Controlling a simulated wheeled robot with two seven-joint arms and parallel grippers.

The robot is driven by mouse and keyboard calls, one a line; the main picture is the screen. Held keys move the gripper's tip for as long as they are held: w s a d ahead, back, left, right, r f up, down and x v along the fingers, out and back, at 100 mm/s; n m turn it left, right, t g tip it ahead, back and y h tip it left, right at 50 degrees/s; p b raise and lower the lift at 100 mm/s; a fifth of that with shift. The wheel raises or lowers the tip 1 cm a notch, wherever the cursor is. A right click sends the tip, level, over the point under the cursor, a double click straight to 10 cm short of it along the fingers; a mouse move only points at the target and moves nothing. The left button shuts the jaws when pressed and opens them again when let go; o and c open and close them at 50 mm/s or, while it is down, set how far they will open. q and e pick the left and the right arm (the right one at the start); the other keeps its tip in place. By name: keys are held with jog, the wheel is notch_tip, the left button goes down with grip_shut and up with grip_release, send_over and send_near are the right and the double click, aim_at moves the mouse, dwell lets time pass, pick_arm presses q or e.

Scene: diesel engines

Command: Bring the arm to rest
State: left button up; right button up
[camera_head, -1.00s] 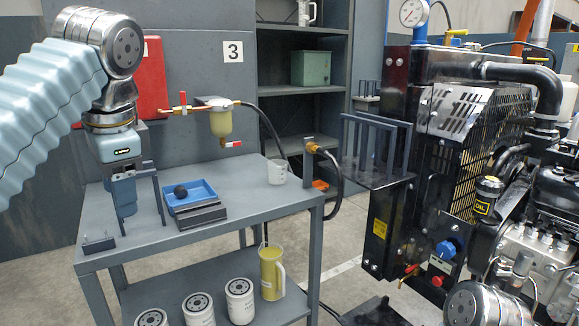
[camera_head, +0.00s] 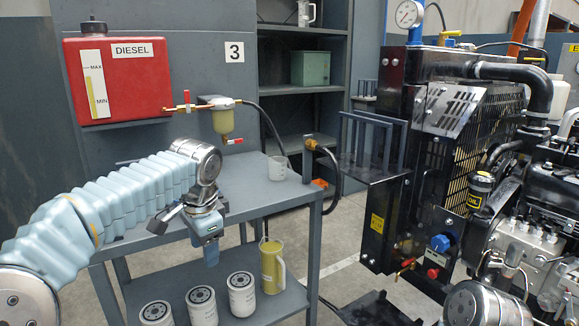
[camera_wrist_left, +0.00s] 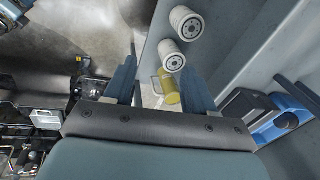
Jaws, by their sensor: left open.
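My left gripper (camera_head: 211,256) hangs pointing down by the near edge of the grey bench (camera_head: 255,205), with my pale blue left arm reaching in from the lower left. In the left wrist view, the left gripper (camera_wrist_left: 160,84) is open, its two fingers apart with nothing held between them. Beyond the fingers, a yellow jug (camera_wrist_left: 168,90) and white filters (camera_wrist_left: 173,62) show on the lower shelf.
A red diesel tank (camera_head: 140,80) hangs on the wall. The engine (camera_head: 500,170) fills the right side.

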pick_arm(q)
jog(key=s+d+f+n+g+h, duration=0.1)
jog(key=d+f+h, duration=0.15)
jog(key=f, duration=1.25)
jog(key=s+d+f+n+g+h, duration=0.15)
jog(key=d+f, duration=0.25)
jog(key=f, duration=1)
jog(key=s+f+n+h, duration=0.1)
jog(key=s+f+n, duration=0.8)
jog(key=s+f, duration=1)
jog(key=s, duration=0.2)
jog(key=shift+s+d+t, duration=0.3)
jog(key=shift+s+t, duration=0.05)
